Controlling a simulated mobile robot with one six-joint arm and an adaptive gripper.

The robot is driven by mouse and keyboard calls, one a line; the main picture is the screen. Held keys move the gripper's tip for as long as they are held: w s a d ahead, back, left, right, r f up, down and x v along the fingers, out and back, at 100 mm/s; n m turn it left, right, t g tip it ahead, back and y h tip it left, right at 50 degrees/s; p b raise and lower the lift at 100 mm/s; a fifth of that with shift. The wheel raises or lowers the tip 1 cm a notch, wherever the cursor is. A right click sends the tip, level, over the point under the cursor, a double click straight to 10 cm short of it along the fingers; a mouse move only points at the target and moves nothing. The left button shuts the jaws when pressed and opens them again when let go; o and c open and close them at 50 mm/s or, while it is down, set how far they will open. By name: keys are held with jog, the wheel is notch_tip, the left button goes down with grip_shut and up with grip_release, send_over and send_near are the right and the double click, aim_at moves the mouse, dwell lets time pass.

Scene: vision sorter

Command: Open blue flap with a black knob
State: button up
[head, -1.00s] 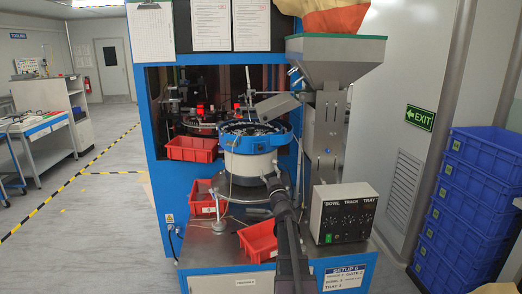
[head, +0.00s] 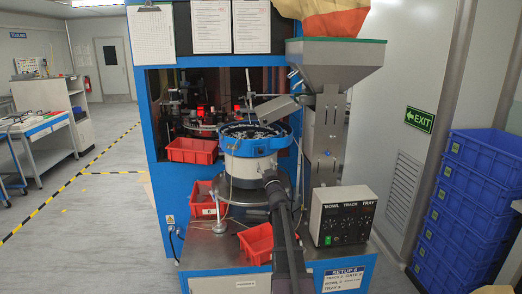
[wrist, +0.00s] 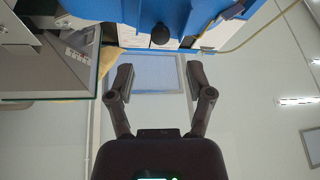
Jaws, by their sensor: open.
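In the wrist view, a blue panel (wrist: 205,18) crosses the top of the picture and carries a round black knob (wrist: 160,34). My gripper (wrist: 155,76) is open and empty, with its two dark fingers spread apart. The knob lies above the gap between the fingertips in this view, apart from both fingers. In the head view, my dark arm reaches up in front of the bowl feeder, and the fingers cannot be made out. I cannot make out the knob in the head view.
A bowl feeder (head: 249,165) stands on the machine's metal table, with red bins (head: 257,243) around it. A control box (head: 343,217) sits to the right, under a hopper (head: 334,64). Blue crates (head: 475,205) are stacked at far right. The floor (head: 95,225) at left is clear.

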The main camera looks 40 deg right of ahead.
aim_at(261, 152)
jog(key=p+x, duration=0.2)
jog(key=x, duration=0.5)
jog(key=shift+w+d+r, duration=0.1)
jog(key=shift+w, duration=0.25)
jog(key=shift+c, duration=0.2)
